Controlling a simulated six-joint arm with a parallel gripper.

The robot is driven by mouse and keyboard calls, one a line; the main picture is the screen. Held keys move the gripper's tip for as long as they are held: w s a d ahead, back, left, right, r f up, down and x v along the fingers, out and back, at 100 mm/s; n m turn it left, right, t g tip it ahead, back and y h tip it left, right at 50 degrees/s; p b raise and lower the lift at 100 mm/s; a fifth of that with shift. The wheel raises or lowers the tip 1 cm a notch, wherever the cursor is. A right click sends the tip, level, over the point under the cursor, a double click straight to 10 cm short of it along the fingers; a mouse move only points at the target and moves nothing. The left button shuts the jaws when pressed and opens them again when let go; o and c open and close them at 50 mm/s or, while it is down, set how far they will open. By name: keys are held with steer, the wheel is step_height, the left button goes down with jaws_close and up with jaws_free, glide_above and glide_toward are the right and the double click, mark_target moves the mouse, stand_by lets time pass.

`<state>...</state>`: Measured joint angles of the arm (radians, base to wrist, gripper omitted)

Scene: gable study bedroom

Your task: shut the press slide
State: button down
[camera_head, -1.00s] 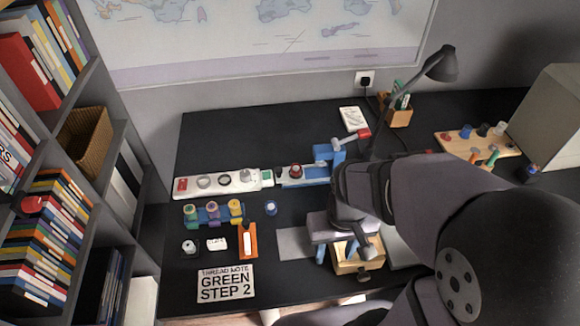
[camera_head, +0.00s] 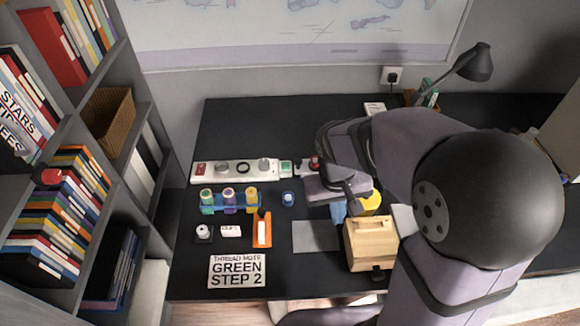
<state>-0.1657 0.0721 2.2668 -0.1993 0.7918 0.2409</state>
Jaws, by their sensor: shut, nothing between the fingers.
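The press is mostly hidden behind my forearm and gripper. Beside them shows a red piece (camera_head: 315,163) at the right end of the row, which seems to belong to the press. The slide itself cannot be made out, nor whether it is open or shut. My gripper (camera_head: 342,190) is shut and empty, over the middle of the desk, just in front of the press in the picture. Its fingertips are hard to make out, and I cannot tell whether it touches anything.
A white strip (camera_head: 225,174) with rings lies left of the press. A blue rack of spools (camera_head: 229,207) and an orange holder (camera_head: 262,230) stand nearer. A wooden box (camera_head: 372,244) and a yellow piece (camera_head: 370,203) sit close below my gripper. A grey mat (camera_head: 315,236) lies clear.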

mark_target(316, 164)
steer(key=w+a+f+t+h+b, duration=0.35)
steer(key=w+a+t+b, duration=0.2)
steer(key=w+a, duration=1.4)
steer(key=shift+y, duration=0.25)
steer(key=x, duration=0.3)
steer(key=p+x, duration=0.1)
steer(key=x, duration=0.3)
steer(key=d+p+x, duration=0.1)
steer(key=x, duration=0.3)
steer(key=shift+w+d+r, duration=0.1)
steer(key=shift+w+r, duration=0.05)
steer(key=shift+w, duration=0.2)
steer(key=shift+w+d+r+p, duration=0.15)
steer(key=shift+d+p, duration=0.15)
steer(key=shift+d, duration=0.25)
steer(key=shift+w+d+r+p, duration=0.1)
steer(key=shift+d+p, duration=0.2)
steer(key=shift+d, duration=0.25)
steer(key=shift+w+d+f+n, duration=0.15)
steer(key=shift+d+n, duration=0.15)
steer(key=shift+d, duration=0.45)
steer(key=shift+d, duration=0.1)
steer(key=d+b, duration=0.4)
steer(key=d, duration=0.4)
steer(key=shift+d+f, duration=0.1)
steer(key=shift+d, duration=0.25)
